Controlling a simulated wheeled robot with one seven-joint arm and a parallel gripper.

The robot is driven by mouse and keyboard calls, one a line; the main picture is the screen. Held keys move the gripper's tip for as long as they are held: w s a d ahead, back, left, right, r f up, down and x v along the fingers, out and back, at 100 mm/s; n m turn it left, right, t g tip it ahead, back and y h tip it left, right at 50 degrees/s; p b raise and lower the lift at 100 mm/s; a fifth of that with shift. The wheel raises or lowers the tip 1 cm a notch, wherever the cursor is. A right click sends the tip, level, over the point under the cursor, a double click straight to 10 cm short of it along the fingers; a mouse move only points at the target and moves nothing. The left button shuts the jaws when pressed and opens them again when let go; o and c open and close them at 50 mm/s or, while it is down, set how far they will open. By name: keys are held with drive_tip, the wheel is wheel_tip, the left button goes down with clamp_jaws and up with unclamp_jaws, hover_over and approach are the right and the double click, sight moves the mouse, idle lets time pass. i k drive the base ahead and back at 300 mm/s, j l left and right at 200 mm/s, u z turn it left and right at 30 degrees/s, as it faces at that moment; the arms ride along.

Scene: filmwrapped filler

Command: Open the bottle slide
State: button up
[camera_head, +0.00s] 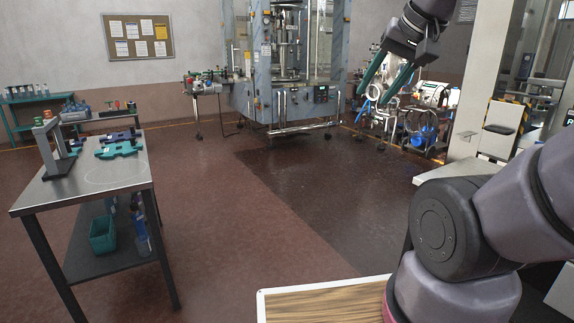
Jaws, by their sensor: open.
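My gripper (373,97) hangs in the upper right of the head view, pointing down and to the left. Its two teal fingers are apart with nothing held between them. Behind and to the left stands a large filling machine (253,97) with a blue-grey frame and clear panels. I cannot pick out the bottle slide for certain in this view. My gripper overlaps the equipment behind it in the picture, and I cannot tell its distance from it.
A metal-topped table (115,173) at the left carries a grey stand (50,150) and teal parts (120,150). A teal bin (103,235) sits on its lower shelf. Cluttered equipment (425,120) stands behind my arm. The red-brown floor (230,210) between is clear.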

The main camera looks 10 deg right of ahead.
sight(501, 128)
drive_tip(key=i+u, duration=0.35)
drive_tip(key=i, duration=1)
drive_tip(key=i+l+z, duration=0.1)
drive_tip(key=i+z, duration=0.7)
drive_tip(key=i+j+z, duration=0.1)
drive_tip(key=i+z, duration=0.3)
drive_tip(key=i+j+z, duration=0.25)
drive_tip(key=z, duration=0.15)
drive_tip(key=i+j+z, duration=0.15)
drive_tip(key=i+z, duration=0.35)
drive_tip(key=i+j+z, duration=0.3)
drive_tip(key=i+z, duration=0.2)
